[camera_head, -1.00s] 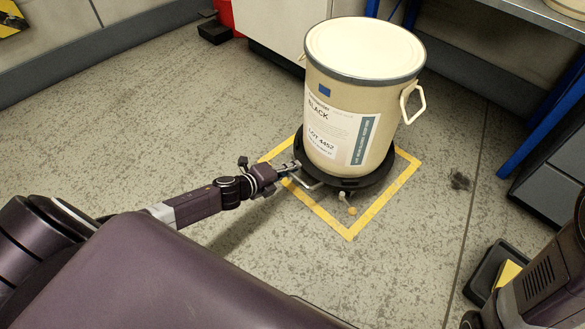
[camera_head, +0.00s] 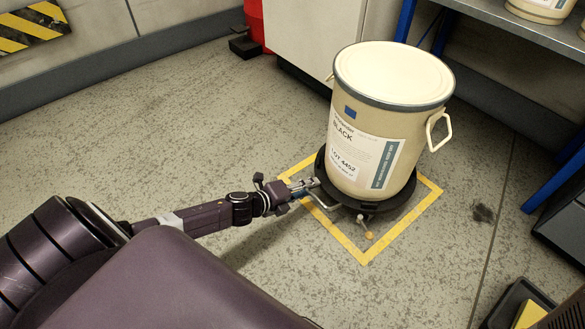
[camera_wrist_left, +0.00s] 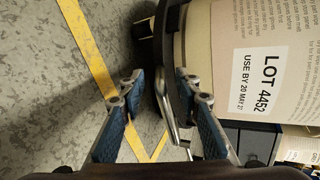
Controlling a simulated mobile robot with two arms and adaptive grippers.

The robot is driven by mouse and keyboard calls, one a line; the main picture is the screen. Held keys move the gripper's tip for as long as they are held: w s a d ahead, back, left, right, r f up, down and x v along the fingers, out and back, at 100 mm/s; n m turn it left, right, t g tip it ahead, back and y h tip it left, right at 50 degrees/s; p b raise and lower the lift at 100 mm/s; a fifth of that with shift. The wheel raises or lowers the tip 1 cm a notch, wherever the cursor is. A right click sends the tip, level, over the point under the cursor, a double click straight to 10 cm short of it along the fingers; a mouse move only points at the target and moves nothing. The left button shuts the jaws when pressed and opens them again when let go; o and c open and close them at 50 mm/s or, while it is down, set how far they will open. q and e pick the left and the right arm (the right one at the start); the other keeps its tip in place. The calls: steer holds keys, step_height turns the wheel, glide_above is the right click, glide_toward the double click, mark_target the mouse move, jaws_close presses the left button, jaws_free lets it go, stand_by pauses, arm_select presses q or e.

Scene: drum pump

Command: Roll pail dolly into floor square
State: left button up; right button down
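A cream pail (camera_head: 385,130) labelled BLACK, LOT 4452, stands upright on a round black dolly (camera_head: 405,195). The dolly stands over the yellow floor square (camera_head: 405,226). Bare floor shows between the dolly and the two front lines; the pail hides the back of the square. A thin metal handle (camera_head: 322,203) sticks out of the dolly's left side. My left gripper (camera_head: 312,184) is low at that handle. In the left wrist view its fingers (camera_wrist_left: 165,95) are spread, with the handle bar (camera_wrist_left: 171,118) between them, nearer the right finger. My right gripper is out of view.
A pale cabinet (camera_head: 315,40) and a red object (camera_head: 254,22) stand behind. A blue-legged shelf (camera_head: 510,28) is at the back right. A black tray (camera_head: 513,303) with a yellow item lies at the lower right. Floor left of the square is clear.

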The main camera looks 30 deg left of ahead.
arm_select(q)
steer(key=v, duration=1)
stand_by(0.3)
